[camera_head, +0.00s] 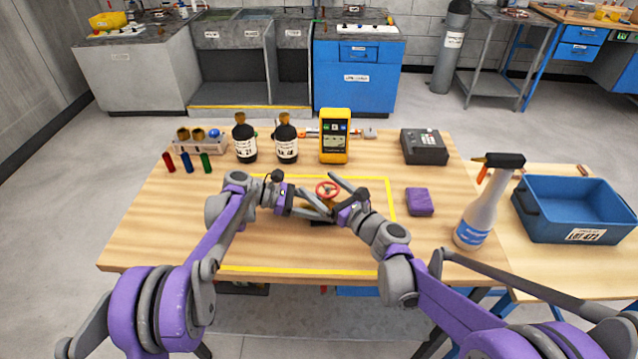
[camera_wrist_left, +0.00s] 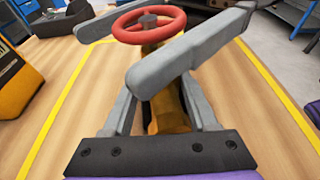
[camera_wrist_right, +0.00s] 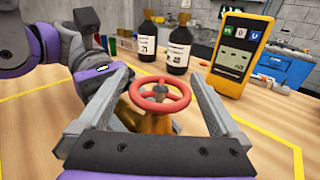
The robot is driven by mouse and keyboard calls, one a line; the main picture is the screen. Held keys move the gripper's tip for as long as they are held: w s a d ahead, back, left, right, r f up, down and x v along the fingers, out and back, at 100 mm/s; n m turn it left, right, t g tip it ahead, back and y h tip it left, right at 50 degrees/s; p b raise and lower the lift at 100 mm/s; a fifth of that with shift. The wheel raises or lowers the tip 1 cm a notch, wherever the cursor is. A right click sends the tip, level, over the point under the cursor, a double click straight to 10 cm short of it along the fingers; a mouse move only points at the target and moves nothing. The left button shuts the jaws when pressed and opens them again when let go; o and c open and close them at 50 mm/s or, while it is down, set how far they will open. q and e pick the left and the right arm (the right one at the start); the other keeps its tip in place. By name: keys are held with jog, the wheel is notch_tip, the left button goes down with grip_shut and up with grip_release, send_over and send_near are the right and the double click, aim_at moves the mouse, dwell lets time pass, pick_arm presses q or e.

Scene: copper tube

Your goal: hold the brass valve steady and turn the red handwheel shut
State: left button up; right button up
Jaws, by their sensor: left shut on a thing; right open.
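The red handwheel (camera_head: 327,189) sits on top of the brass valve (camera_head: 318,208), inside the yellow outline on the table. My left gripper (camera_head: 318,211) is shut on the valve's brass body, which shows between its fingers in the left wrist view (camera_wrist_left: 168,105). My right gripper (camera_head: 335,195) is open, with its fingers apart on either side of the handwheel. In the right wrist view the handwheel (camera_wrist_right: 160,95) lies between those fingers with gaps on both sides. The lower valve is mostly hidden by my grippers.
Two dark bottles (camera_head: 286,147) and a yellow meter (camera_head: 334,140) stand behind the outline. A purple block (camera_head: 419,202), a spray bottle (camera_head: 478,215) and a blue bin (camera_head: 575,205) are to the right. The table's front left is clear.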

jog(key=v, duration=1)
jog(key=shift+s+d, duration=0.25)
pick_arm(q)
jog(key=o, duration=1.1)
jog(key=shift+c, duration=0.2)
